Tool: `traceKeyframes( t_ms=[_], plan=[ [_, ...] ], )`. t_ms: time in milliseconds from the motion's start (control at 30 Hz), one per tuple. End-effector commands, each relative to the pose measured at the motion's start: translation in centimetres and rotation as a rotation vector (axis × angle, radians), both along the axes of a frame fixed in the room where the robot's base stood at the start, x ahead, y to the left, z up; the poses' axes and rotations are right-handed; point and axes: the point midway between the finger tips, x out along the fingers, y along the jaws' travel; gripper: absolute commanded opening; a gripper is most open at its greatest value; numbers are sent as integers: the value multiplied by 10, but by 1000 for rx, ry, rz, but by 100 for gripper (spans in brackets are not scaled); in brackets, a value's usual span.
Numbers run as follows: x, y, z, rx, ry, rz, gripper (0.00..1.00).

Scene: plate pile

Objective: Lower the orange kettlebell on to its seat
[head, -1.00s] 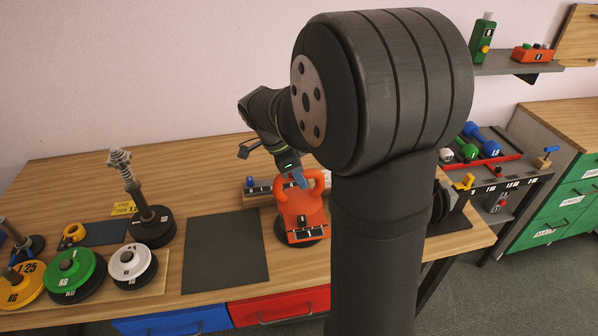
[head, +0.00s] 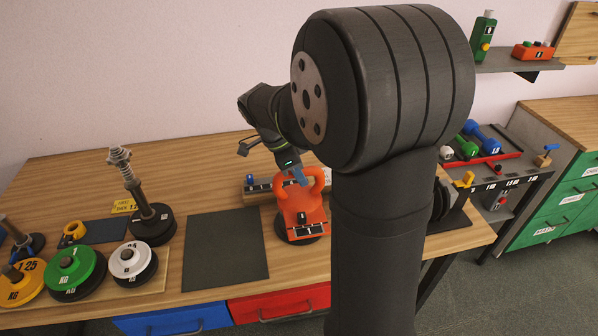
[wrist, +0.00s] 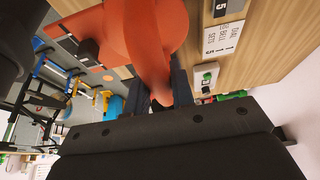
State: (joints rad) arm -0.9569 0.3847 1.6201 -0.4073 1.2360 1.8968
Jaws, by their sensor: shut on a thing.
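The orange kettlebell (head: 300,212) stands near upright over a dark round base (head: 284,230) on the wooden table, right of the dark mat. The base shows only at the kettlebell's lower edges. I cannot tell whether the two touch. My gripper (head: 299,177) reaches down from above and is shut on the kettlebell's handle. In the wrist view, the kettlebell (wrist: 150,30) fills the upper middle, and its handle runs between the dark fingers of my gripper (wrist: 162,95). The underside of the kettlebell is hidden there.
A dark mat (head: 226,248) lies bare to the left. Weight plates, including a green plate (head: 72,268) and a white plate (head: 131,260), lie further left near an upright post (head: 138,190). A low wooden block (head: 258,192) stands behind the kettlebell. Dumbbells (head: 480,138) lie on the rack at right.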

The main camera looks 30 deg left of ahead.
Motion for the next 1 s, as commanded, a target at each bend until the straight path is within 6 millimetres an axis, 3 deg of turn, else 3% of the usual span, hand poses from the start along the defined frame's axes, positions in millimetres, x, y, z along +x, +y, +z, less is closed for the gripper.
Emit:
traceKeyframes(
  t_ms=[1000],
  plan=[
    [0, 0, -14, 1, -1, 1, 0]
  ],
)
